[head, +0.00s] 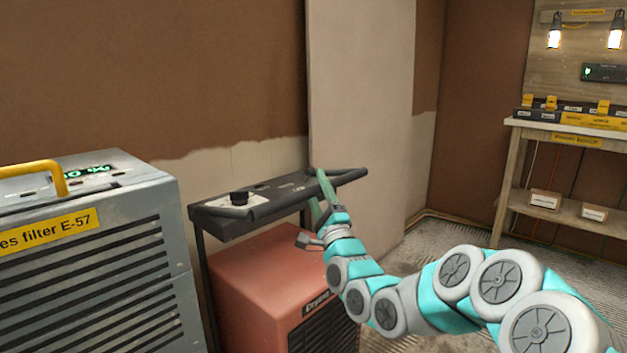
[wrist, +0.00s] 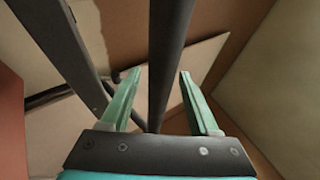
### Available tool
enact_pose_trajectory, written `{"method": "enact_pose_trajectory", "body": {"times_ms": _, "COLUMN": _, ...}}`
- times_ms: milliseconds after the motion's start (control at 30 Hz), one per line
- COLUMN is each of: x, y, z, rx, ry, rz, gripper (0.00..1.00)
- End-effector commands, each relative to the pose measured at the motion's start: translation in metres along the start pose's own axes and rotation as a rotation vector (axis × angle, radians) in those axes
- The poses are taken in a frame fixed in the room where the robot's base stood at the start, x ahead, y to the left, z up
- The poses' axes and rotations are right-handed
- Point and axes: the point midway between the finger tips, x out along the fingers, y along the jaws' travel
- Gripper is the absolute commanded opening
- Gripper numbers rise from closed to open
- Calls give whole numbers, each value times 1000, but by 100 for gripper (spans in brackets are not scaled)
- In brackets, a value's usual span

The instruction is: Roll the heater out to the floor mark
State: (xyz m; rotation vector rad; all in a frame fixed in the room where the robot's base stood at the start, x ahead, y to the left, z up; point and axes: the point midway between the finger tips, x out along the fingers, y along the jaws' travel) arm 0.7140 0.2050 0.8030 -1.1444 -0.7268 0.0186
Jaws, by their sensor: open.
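The heater (head: 262,283) is a red-orange box with a dark grille and a partly hidden label starting "Drying". A dark frame rises from it to a grey top panel with a black knob (head: 239,197) and a dark push bar (head: 352,174). My gripper (head: 323,190) is at the right part of this bar. In the wrist view my gripper (wrist: 158,88) is open, with a dark bar (wrist: 168,60) running between its two green fingers and a gap on each side. The floor mark is not in view.
A grey filter unit labelled "E-57" (head: 95,265) stands close to the heater's left. A pale panel (head: 362,110) leans at the wall behind. A wooden bench (head: 510,170) stands at the back right. Ridged floor (head: 440,246) shows between.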

Motion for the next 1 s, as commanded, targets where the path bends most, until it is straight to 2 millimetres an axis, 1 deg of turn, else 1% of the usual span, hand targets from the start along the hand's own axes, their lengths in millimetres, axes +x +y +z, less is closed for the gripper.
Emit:
{"method": "enact_pose_trajectory", "body": {"times_ms": 100, "x": 13, "y": -1, "z": 1, "rx": -2, "ry": -2, "rz": -2, "gripper": 62}}
{"method": "enact_pose_trajectory", "body": {"times_ms": 233, "x": 22, "y": 0, "z": 0, "rx": -1, "ry": -1, "rz": 0, "gripper": 62}}
{"method": "enact_pose_trajectory", "body": {"times_ms": 600, "x": 25, "y": 1, "z": 0, "rx": 0, "ry": 0, "rz": 2, "gripper": 62}}
{"method": "enact_pose_trajectory", "body": {"times_ms": 667, "x": 25, "y": 1, "z": 0, "rx": 0, "ry": 0, "rz": 2, "gripper": 56}}
{"method": "enact_pose_trajectory", "body": {"times_ms": 1000, "x": 25, "y": 1, "z": 0, "rx": -1, "ry": 0, "rz": 2, "gripper": 18}}
